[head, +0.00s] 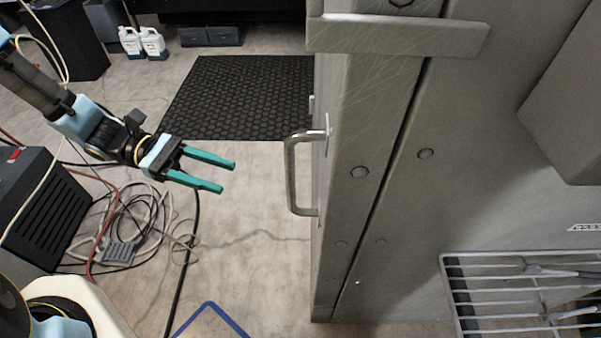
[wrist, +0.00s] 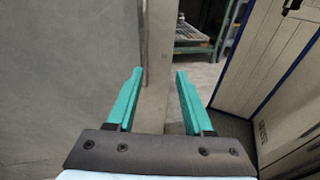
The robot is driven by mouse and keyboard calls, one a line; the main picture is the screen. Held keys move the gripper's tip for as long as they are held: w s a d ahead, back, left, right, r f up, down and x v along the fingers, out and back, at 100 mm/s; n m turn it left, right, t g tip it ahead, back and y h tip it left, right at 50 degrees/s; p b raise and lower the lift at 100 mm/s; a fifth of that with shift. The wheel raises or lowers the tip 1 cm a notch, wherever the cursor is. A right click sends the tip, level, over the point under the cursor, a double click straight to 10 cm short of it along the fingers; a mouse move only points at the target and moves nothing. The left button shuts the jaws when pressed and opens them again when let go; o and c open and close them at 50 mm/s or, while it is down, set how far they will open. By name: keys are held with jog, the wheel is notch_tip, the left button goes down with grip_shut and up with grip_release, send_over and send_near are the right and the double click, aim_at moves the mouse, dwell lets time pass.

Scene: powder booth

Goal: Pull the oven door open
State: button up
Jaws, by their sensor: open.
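The oven door (head: 375,150) is a scratched grey metal panel standing upright in the middle of the head view, with a dark seam along its right side. A bar handle (head: 291,175) sticks out from its left face. My gripper (head: 228,178) has two green fingers, apart and empty, pointing right towards the handle with a clear gap between. In the wrist view my gripper (wrist: 155,75) shows both fingers spread with nothing between them.
A black ribbed mat (head: 245,95) lies on the floor behind the handle. Tangled cables (head: 125,220) and a black box (head: 40,205) are at the left. A wire rack (head: 500,262) with utensils is at the lower right. White jugs (head: 142,42) stand at the back.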

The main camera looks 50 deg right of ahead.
aim_at(290, 177)
jog(key=shift+n+g+h, duration=0.4)
jog(key=shift+g+h, duration=0.2)
jog(key=shift+g, duration=0.1)
jog(key=x, duration=0.4)
jog(key=d+p+x, duration=0.1)
jog(key=x, duration=0.4)
jog(key=w+d+x, duration=0.1)
jog(key=x, duration=0.3)
jog(key=shift+s+d+f+p, duration=0.15)
jog(key=shift+d+f+p, duration=0.1)
jog(key=shift+d+p, duration=0.1)
grip_shut()
